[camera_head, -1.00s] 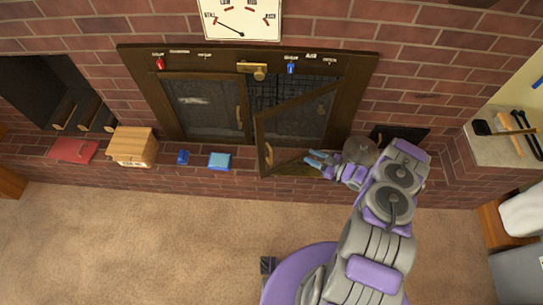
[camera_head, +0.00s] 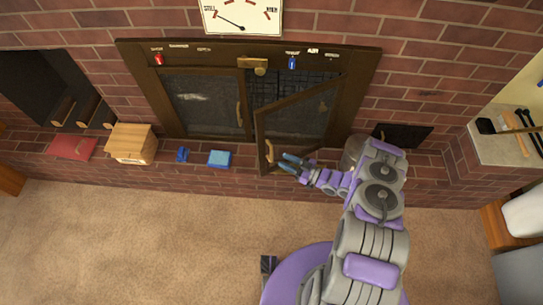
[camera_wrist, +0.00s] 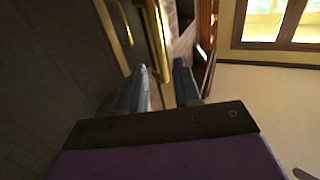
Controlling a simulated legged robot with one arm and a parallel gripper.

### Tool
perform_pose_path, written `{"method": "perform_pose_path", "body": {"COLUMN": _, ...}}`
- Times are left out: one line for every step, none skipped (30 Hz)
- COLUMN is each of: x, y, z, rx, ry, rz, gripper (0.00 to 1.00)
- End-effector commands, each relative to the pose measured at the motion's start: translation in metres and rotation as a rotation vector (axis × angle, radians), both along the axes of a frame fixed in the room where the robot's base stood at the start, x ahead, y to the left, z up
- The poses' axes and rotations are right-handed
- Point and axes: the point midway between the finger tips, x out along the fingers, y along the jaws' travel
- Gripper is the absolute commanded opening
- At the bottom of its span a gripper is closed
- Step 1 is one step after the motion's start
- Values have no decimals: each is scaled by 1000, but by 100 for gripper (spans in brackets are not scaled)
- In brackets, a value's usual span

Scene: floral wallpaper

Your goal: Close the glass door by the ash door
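The right glass door (camera_head: 296,118) of the brown-framed fireplace stands swung outward, its free edge toward the left. Its brass handle (camera_head: 269,150) is near the lower free corner. A dark panel in the bricks (camera_head: 402,135), perhaps the ash door, is to the right of the frame. My gripper (camera_head: 284,162) is low in front of the open door, just right of the handle. In the wrist view my gripper (camera_wrist: 160,82) has its two fingers apart with nothing between the tips. A brass handle (camera_wrist: 158,40) shows just beyond them. Contact cannot be told.
The left glass door (camera_head: 202,102) is shut. A blue box (camera_head: 219,159), a small blue item (camera_head: 182,154), a wooden box (camera_head: 131,144) and a red item (camera_head: 72,147) lie along the brick ledge. Tools rest on a shelf (camera_head: 495,150) at the right.

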Motion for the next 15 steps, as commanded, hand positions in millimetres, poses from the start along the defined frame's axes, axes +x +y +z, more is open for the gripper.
{"method": "perform_pose_path", "body": {"x": 4, "y": 11, "z": -1, "rx": 1, "ry": 0, "rz": 5, "gripper": 33}}
{"method": "perform_pose_path", "body": {"x": 6, "y": 16, "z": -1, "rx": 1, "ry": 0, "rz": 5, "gripper": 33}}
{"method": "perform_pose_path", "body": {"x": 10, "y": 24, "z": -1, "rx": 1, "ry": 0, "rz": 6, "gripper": 33}}
{"method": "perform_pose_path", "body": {"x": 12, "y": 29, "z": -1, "rx": 0, "ry": -1, "rz": 6, "gripper": 33}}
{"method": "perform_pose_path", "body": {"x": 15, "y": 33, "z": -1, "rx": 0, "ry": -1, "rz": 5, "gripper": 33}}
{"method": "perform_pose_path", "body": {"x": 17, "y": 39, "z": -1, "rx": 0, "ry": -1, "rz": 5, "gripper": 33}}
{"method": "perform_pose_path", "body": {"x": 19, "y": 43, "z": -1, "rx": 0, "ry": -1, "rz": 4, "gripper": 33}}
{"method": "perform_pose_path", "body": {"x": 21, "y": 47, "z": -1, "rx": -1, "ry": 0, "rz": 4, "gripper": 33}}
{"method": "perform_pose_path", "body": {"x": 24, "y": 51, "z": -1, "rx": -1, "ry": 0, "rz": 2, "gripper": 33}}
{"method": "perform_pose_path", "body": {"x": 25, "y": 54, "z": -1, "rx": -1, "ry": 0, "rz": 3, "gripper": 33}}
{"method": "perform_pose_path", "body": {"x": 26, "y": 56, "z": -1, "rx": -1, "ry": 0, "rz": 3, "gripper": 33}}
{"method": "perform_pose_path", "body": {"x": 28, "y": 59, "z": -1, "rx": -1, "ry": 0, "rz": 2, "gripper": 33}}
{"method": "perform_pose_path", "body": {"x": 29, "y": 61, "z": -1, "rx": -2, "ry": 1, "rz": 1, "gripper": 33}}
{"method": "perform_pose_path", "body": {"x": 30, "y": 62, "z": -1, "rx": -2, "ry": 1, "rz": 0, "gripper": 33}}
{"method": "perform_pose_path", "body": {"x": 30, "y": 64, "z": -1, "rx": -2, "ry": 1, "rz": 1, "gripper": 33}}
